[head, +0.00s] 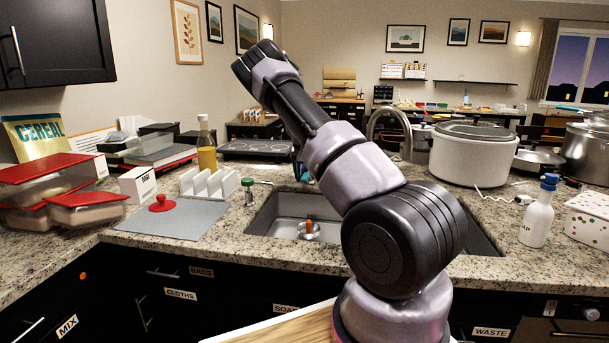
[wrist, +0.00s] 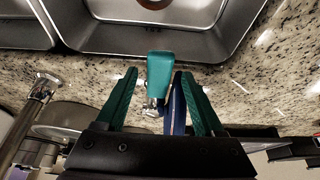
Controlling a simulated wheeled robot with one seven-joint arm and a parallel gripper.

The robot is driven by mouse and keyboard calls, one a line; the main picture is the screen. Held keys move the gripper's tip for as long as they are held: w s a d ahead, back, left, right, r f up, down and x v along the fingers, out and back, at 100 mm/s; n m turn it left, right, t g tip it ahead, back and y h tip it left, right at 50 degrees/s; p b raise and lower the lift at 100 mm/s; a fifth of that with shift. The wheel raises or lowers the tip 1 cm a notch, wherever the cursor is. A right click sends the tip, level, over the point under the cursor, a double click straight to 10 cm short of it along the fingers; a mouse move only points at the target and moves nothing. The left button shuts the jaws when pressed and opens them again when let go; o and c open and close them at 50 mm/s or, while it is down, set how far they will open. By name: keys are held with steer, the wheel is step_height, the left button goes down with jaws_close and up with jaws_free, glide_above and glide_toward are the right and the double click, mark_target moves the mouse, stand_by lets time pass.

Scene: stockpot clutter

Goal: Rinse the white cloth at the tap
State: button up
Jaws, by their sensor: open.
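I see no white cloth in either view. The arched metal tap (head: 388,118) stands behind the sink, partly hidden by my arm, and a metal spout or pipe shows at the left of the wrist view (wrist: 38,100). My gripper (wrist: 159,76) is open, its two green fingers spread. A teal lever-like handle (wrist: 160,70) on a small metal stem lies between the fingertips, with no clear contact. A narrow blue thing (wrist: 178,108) lies close to the right finger. In the head view my gripper is mostly hidden behind my arm.
The steel sink (head: 270,222) holds a round strainer-like piece with an orange-brown thing. A grey mat (head: 175,222), white rack (head: 210,184) and oil bottle (head: 206,145) stand left. A white cooker (head: 470,158) and soap bottle (head: 538,215) stand right.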

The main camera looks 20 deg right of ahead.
jaws_close()
stand_by(1.5)
